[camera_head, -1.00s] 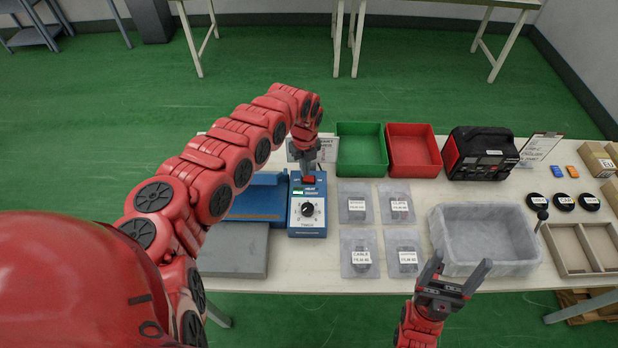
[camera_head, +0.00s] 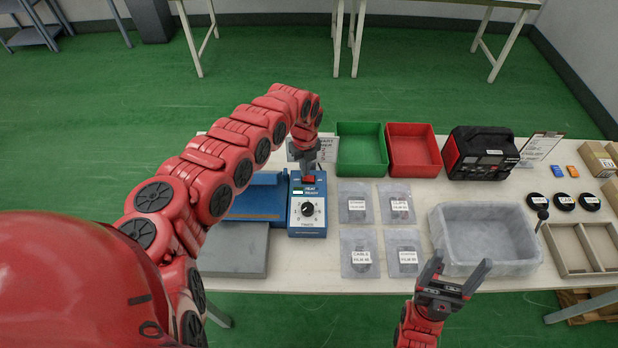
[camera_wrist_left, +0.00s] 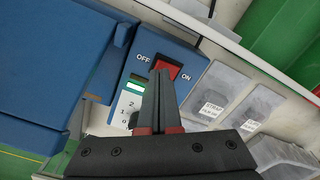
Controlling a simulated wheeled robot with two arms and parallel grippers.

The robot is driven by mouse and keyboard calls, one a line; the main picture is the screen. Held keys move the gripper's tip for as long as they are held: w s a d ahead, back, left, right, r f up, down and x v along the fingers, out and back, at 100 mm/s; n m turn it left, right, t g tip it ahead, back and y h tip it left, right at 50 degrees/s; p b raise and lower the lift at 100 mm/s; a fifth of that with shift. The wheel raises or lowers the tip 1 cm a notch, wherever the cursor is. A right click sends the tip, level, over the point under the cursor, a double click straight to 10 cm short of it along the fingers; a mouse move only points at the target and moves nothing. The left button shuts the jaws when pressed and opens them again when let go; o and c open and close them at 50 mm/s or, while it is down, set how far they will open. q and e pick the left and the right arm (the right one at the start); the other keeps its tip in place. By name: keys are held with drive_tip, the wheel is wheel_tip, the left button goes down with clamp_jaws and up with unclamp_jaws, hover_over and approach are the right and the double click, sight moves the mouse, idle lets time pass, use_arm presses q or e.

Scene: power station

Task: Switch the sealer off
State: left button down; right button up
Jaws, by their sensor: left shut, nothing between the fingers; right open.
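The sealer is a blue machine with a control box (camera_head: 307,215) on the table, carrying a dial and a small light panel. Its red rocker switch (camera_head: 309,179) is at the top of the box. In the left wrist view the switch (camera_wrist_left: 171,67) sits between the words OFF and ON; which side is pressed I cannot tell. My left gripper (camera_head: 308,172) is shut and empty, pointing down with its tips right at the switch; contact is unclear. Its fingers also show in the wrist view (camera_wrist_left: 158,76). My right gripper (camera_head: 452,274) is open and empty at the front edge.
Right of the sealer lie several labelled film bags (camera_head: 360,253). A green bin (camera_head: 362,150) and a red bin (camera_head: 413,150) stand behind them. A grey tray (camera_head: 533,262), a black-and-red device (camera_head: 480,153) and a divided box (camera_head: 560,262) are further right.

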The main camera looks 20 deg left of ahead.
sight(305, 178)
use_arm(q)
drive_tip(key=shift+f+b, duration=0.6)
drive_tip(key=shift+f, duration=0.2)
idle(0.4)
drive_tip(key=shift+r+p, duration=2.5)
drive_tip(key=shift+r, duration=1.05)
drive_tip(key=shift+s+f, duration=0.1)
drive_tip(key=shift+f, duration=0.05)
